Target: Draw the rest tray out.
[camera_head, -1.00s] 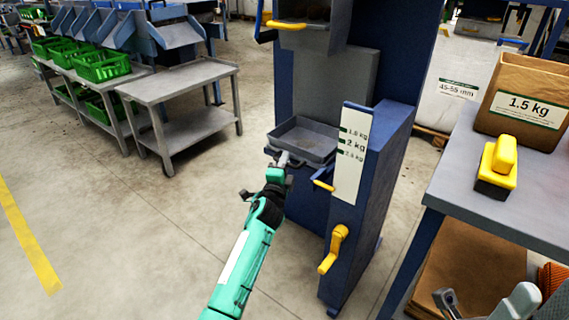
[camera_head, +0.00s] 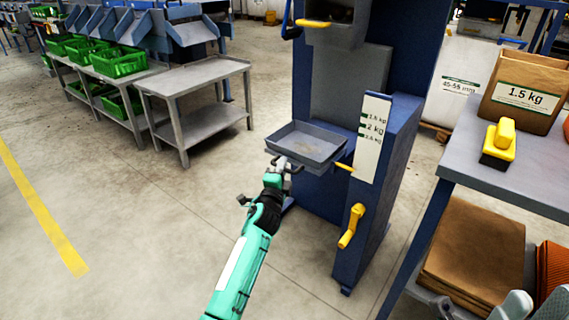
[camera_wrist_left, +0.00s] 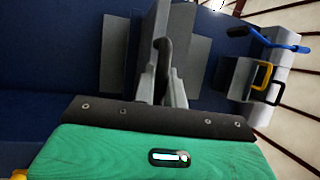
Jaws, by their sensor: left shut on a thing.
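The rest tray (camera_head: 308,143) is a shallow grey tray with a raised rim at the front of the blue potato grader (camera_head: 330,185). It juts out level from the grader, past the scale panel. My left gripper (camera_head: 284,164) is shut on the handle at the tray's near edge. In the left wrist view, the fingers of my left gripper (camera_wrist_left: 160,88) close around the dark curved handle (camera_wrist_left: 165,55), with the grey tray (camera_wrist_left: 150,30) beyond. Pale grey parts at the bottom right of the head view look like my right arm; its jaws are unclear.
The white scale panel (camera_head: 373,137) and yellow crank (camera_head: 351,226) stand right of the tray. A grey bench (camera_head: 470,150) at the right carries a paper sack (camera_head: 525,88) and a yellow-handled block (camera_head: 498,146). A grey table (camera_head: 195,75) stands back left. Floor left of my arm is clear.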

